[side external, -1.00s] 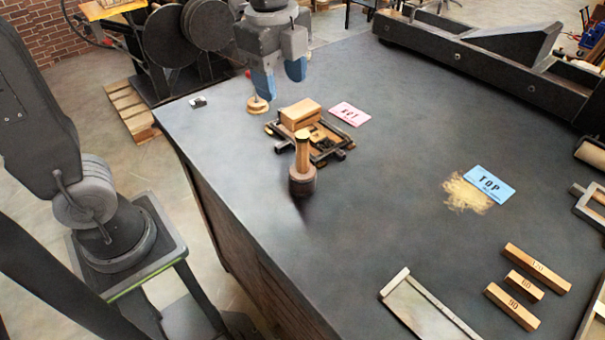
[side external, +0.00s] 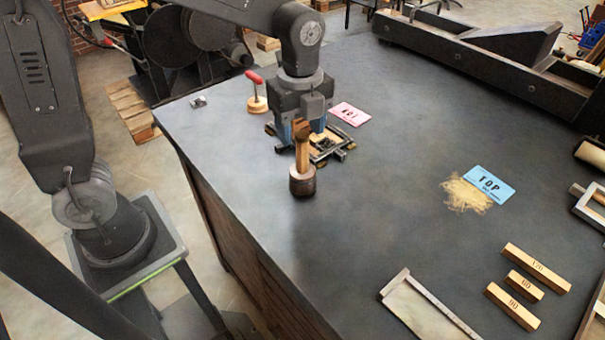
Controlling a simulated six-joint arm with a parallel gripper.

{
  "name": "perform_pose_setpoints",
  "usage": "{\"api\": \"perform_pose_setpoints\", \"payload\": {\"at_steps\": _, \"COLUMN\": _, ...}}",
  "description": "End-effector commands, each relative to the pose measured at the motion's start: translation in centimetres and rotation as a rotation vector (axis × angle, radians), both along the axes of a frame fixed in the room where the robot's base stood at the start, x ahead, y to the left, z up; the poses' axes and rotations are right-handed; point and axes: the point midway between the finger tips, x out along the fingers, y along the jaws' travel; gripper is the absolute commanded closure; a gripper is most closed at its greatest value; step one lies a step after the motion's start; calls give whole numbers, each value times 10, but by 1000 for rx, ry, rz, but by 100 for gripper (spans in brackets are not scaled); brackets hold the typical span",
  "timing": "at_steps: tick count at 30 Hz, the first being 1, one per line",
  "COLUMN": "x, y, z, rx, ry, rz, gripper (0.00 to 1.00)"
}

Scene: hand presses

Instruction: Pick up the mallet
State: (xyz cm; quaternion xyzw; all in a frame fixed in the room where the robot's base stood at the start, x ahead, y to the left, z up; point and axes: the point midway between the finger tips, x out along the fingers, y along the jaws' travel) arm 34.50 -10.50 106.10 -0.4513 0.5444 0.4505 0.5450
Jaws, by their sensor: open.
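The mallet (side external: 302,182) stands upright on the dark bench, its dark round head down and its wooden handle (side external: 302,155) pointing up. My gripper (side external: 302,132) points down, behind and above the handle in this view, with its blue fingers apart. The handle's top overlaps the gap between the fingers in the picture. I cannot tell whether it is truly between them or in front of them. The fingertips are partly hidden, and no grasp shows.
A small dark metal frame (side external: 338,152) lies close behind the mallet, partly hidden by my gripper. The wooden block on it is mostly hidden. A red-handled tool with a round wooden base (side external: 257,105) stands at left. A pink card (side external: 350,114) lies behind.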

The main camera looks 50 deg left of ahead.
Motion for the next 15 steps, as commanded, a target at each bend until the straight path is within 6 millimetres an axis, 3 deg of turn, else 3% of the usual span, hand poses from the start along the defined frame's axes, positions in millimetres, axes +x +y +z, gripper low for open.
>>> {"api": "perform_pose_setpoints", "payload": {"at_steps": 7, "x": 1, "y": -3, "z": -36, "rx": 1, "ry": 5, "rz": 0, "gripper": 44}}
{"api": "perform_pose_setpoints", "payload": {"at_steps": 15, "x": 1, "y": -3, "z": -44, "rx": 0, "ry": 2, "rz": 0, "gripper": 44}}
